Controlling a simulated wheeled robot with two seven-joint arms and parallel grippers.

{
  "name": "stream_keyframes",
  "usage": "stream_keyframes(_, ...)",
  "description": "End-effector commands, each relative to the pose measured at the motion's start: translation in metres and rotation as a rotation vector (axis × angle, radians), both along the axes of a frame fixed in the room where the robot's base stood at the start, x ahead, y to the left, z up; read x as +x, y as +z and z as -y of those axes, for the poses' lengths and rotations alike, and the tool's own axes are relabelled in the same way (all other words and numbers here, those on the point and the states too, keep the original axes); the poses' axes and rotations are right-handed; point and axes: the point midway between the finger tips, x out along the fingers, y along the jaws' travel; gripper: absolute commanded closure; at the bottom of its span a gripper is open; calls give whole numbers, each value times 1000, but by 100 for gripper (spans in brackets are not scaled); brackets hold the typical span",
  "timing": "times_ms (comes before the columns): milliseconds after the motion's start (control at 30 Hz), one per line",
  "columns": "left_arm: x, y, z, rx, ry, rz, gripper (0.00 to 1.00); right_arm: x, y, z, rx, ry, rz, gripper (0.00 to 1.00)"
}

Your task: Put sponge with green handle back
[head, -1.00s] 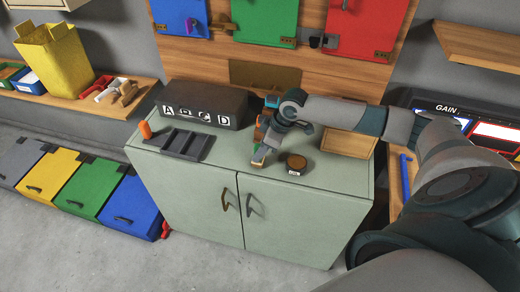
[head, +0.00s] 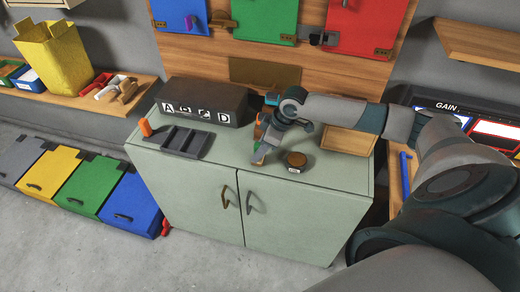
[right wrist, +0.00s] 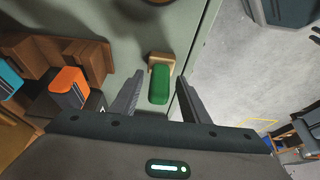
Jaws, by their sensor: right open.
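In the right wrist view the sponge with the green handle (right wrist: 159,86) lies on the pale green cabinet top near its edge. Its tan sponge end (right wrist: 160,60) points away from my gripper. My right gripper (right wrist: 160,80) is open, with one finger on each side of the green handle and gaps visible on both sides. In the head view my right gripper (head: 258,160) is low over the front of the cabinet top, and it largely hides the sponge. A wooden holder (right wrist: 88,56) with orange-handled and blue-handled items stands left of the sponge in the wrist view. My left gripper is not in view.
On the cabinet top (head: 225,160), a round brown-topped container (head: 297,160) stands just right of my gripper. A dark divided tray (head: 181,141) and a dark lettered box (head: 205,101) are to the left. A wooden tray (head: 348,140) is at the right.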

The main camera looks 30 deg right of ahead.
Motion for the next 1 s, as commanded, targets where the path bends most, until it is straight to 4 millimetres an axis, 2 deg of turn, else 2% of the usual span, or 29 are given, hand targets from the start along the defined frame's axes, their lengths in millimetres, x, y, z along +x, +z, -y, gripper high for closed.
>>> stream_keyframes(167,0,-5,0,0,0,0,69,-5,15,6,-2,0,2,58)
stream_keyframes(700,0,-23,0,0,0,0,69,-30,95,28,-1,-1,2,58)
stream_keyframes(1000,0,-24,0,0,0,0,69,-35,109,30,0,0,0,58)
